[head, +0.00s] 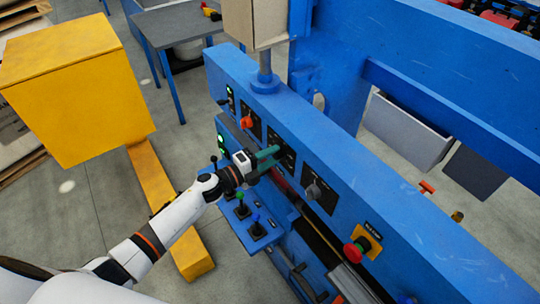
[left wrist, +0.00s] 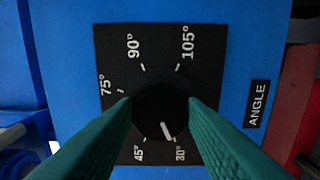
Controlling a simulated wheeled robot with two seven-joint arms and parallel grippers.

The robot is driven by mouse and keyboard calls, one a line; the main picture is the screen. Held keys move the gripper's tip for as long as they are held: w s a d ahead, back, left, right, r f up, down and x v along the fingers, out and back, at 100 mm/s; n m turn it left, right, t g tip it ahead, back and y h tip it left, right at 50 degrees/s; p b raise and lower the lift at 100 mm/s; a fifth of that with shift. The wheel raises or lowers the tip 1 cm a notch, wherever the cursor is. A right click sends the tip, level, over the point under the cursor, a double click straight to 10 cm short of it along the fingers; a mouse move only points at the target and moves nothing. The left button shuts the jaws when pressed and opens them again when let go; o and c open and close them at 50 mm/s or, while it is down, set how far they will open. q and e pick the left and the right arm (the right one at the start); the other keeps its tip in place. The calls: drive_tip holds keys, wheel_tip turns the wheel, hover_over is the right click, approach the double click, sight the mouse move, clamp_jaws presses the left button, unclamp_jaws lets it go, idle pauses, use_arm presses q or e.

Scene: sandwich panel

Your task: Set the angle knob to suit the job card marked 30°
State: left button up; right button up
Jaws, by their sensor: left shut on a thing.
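My left gripper (head: 267,159) reaches the blue panel from the left and is shut on the angle knob. In the left wrist view, its green fingers stand on both sides of the dark round angle knob (left wrist: 160,112). The knob's white pointer mark points down and slightly right, close to the 30° tick. The black dial plate (left wrist: 205,60) reads 30°, 45°, 75°, 90° and 105°, with an ANGLE label (left wrist: 257,103) at its right. In the head view the gripper mostly hides this knob. I see no job card. My right gripper is not in view.
On the same blue panel (head: 345,165) are an orange-red knob (head: 247,122), a grey knob (head: 314,190) and a red stop button (head: 352,252) on yellow. Small joysticks (head: 256,228) stand on a ledge below. A yellow box (head: 75,90) stands at the left.

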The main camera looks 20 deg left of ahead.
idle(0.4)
use_arm(q)
drive_tip(key=o, duration=1)
drive_tip(key=b+v, duration=0.4)
drive_tip(key=v, duration=0.8)
drive_tip(key=shift+a, duration=0.1)
